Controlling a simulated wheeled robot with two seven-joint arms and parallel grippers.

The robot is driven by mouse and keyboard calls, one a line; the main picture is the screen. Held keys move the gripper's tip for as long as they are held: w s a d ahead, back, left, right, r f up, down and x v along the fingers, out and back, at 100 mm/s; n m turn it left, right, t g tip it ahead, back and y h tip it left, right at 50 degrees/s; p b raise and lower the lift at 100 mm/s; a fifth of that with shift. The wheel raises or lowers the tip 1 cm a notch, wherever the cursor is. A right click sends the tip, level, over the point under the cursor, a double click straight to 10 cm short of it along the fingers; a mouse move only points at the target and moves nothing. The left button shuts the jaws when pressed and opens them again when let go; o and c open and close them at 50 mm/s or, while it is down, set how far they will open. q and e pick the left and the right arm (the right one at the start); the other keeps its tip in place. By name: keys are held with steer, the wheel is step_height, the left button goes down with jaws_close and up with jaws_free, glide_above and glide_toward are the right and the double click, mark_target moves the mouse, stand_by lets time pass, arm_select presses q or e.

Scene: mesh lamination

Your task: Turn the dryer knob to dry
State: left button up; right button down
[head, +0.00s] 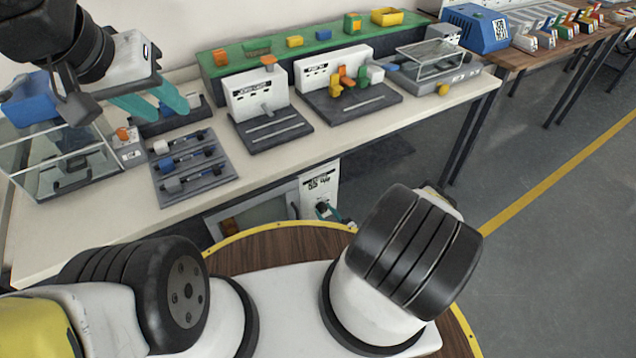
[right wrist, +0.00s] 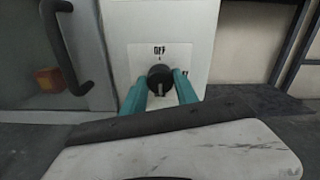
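The dryer (head: 318,190) is a white-fronted unit under the bench, with a white label panel. Its round black knob (right wrist: 160,77) sits below the printed word OFF in the right wrist view. A pale mark shows on the knob's lower face. My right gripper's teal fingers (right wrist: 161,88) stand on either side of the knob, close to its edges. I cannot tell whether they press on it. In the head view, my right gripper (head: 333,214) is small and partly hidden by my arm. My left gripper (head: 150,100) is open and empty above the bench.
A dark handle (right wrist: 67,48) stands left of the knob in the right wrist view. The bench (head: 215,190) above holds a tray of tools (head: 190,170), a glass-walled box (head: 60,165) and white-and-black devices (head: 262,105). Open floor lies to the right.

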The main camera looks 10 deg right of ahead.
steer(key=shift+n, duration=0.4)
steer(key=n, duration=0.8)
steer(key=shift+n, duration=0.3)
steer(key=n, duration=0.4)
steer(key=shift+f+n, duration=0.1)
steer(key=shift+n, duration=2.1)
steer(key=c, duration=0.9)
jaws_free()
steer(key=shift+c, duration=0.2)
